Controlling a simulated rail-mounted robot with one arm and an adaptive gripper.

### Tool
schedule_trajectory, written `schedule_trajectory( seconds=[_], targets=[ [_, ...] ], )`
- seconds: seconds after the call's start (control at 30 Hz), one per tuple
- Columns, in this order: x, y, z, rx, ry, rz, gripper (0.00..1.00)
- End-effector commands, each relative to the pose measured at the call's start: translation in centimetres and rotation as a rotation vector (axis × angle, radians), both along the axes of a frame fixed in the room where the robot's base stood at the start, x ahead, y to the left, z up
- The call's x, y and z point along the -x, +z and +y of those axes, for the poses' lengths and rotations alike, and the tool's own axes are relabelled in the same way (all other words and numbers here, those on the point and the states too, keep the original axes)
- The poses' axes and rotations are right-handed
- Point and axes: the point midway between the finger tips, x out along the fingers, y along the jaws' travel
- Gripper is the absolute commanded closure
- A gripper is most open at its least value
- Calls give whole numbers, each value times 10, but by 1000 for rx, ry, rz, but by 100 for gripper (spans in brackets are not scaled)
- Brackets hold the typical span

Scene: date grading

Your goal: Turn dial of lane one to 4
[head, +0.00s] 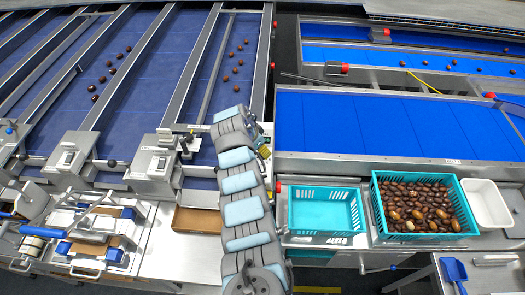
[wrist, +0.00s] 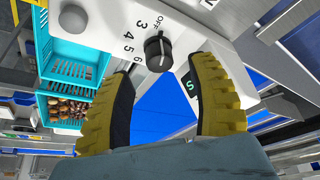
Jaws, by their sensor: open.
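The dial (wrist: 158,50) is a round black knob with a white pointer line, on a white panel in the wrist view. The panel is marked OFF, 3, 4, 5 and 6 around the knob. The pointer line is directed toward the top of the picture, close to OFF. My gripper (wrist: 160,70) is open, with a ridged yellow finger on each side. The knob shows just beyond the gap between the fingertips, with no visible contact. In the head view my arm covers the area around the gripper, and I cannot make out the dial there.
A green S button (wrist: 192,87) sits on the panel beside the right finger. An empty teal crate (head: 325,232) and a teal crate full of dates (head: 378,212) stand right of my arm. Blue lanes (head: 150,75) with scattered dates lie behind on the left.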

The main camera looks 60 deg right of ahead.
Motion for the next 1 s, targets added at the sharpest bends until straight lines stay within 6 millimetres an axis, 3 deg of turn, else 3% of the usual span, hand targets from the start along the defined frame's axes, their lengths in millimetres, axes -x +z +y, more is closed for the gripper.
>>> schedule_trajectory(
  seconds=[0.5, 1.0],
  targets=[
    [5, -30, -11, -3, -1, 1, 41],
    [5, -34, -13, 0, 2, 0, 41]
  ],
)
